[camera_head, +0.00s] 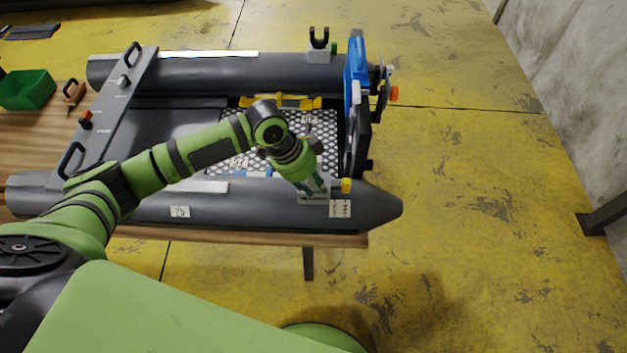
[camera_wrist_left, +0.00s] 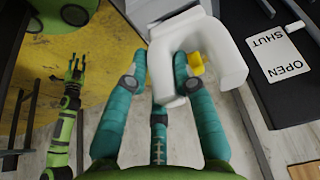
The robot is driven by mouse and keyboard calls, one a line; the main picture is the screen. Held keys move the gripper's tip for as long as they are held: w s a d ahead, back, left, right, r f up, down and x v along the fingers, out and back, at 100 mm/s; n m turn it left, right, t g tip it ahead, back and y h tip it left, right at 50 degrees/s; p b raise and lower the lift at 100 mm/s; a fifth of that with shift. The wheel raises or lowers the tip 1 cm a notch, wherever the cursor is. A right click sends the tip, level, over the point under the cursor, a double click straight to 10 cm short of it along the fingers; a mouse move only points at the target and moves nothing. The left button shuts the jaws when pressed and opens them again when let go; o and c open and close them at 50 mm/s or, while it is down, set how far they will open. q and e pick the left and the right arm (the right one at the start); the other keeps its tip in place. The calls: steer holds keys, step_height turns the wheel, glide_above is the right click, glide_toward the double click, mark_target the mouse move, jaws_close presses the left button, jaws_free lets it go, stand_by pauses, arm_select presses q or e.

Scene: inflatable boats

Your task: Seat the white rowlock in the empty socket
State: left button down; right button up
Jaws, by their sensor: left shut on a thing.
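The white rowlock (camera_wrist_left: 233,62) is a U-shaped piece close to my left fingers in the left wrist view. My left gripper (camera_wrist_left: 161,62) is shut on one arm of it. In the head view my left gripper (camera_head: 318,186) is over the pale socket block (camera_head: 312,198) on the near tube, and mostly hides the rowlock. A yellow knob (camera_head: 346,185) is on the block's right side; yellow also shows in the wrist view (camera_wrist_left: 197,63). I cannot tell whether the stem is in the socket. My right gripper (camera_wrist_left: 77,68) is small in the wrist view, its fingers apart and empty.
An OPEN/SHUT label (camera_wrist_left: 285,58) is on the near tube (camera_head: 375,207). The far tube carries a black rowlock (camera_head: 319,38) in a grey block with a green knob (camera_head: 334,48). A blue motor board (camera_head: 356,70) stands at the boat's right end. A green bin (camera_head: 27,90) is at left.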

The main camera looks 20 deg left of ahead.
arm_select(q)
steer(key=c, duration=0.9)
jaws_free()
steer(key=shift+c, duration=0.2)
